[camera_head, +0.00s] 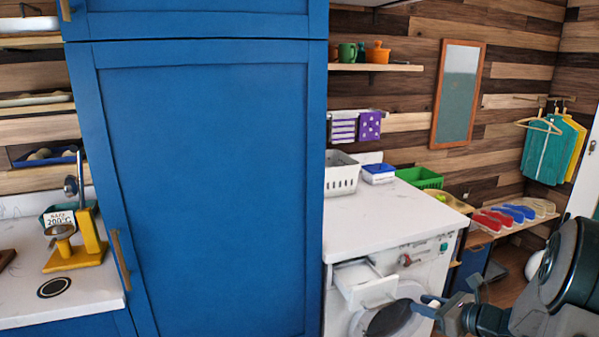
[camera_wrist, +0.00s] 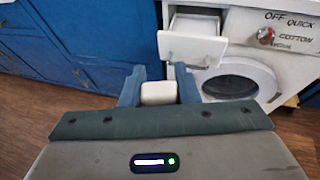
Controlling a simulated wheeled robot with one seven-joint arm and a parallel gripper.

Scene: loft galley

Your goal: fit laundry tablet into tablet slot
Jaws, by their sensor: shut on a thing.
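The white laundry tablet (camera_wrist: 158,93) is a small rounded block between the two blue-grey fingers of my gripper (camera_wrist: 159,78) in the wrist view. My gripper is shut on it. In the head view my gripper (camera_head: 430,304) is in front of the washing machine, at the lower right; I cannot make out the tablet clearly there. The washing machine (camera_head: 415,262) has its detergent drawer (camera_head: 368,290) pulled out at the upper left of its front. In the wrist view the drawer (camera_wrist: 194,48) is beyond the tablet and slightly right. The tablet slot itself cannot be made out.
The round washer door (camera_wrist: 232,86) is below and right of the drawer. A tall blue cabinet (camera_head: 205,180) stands left of the washer.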

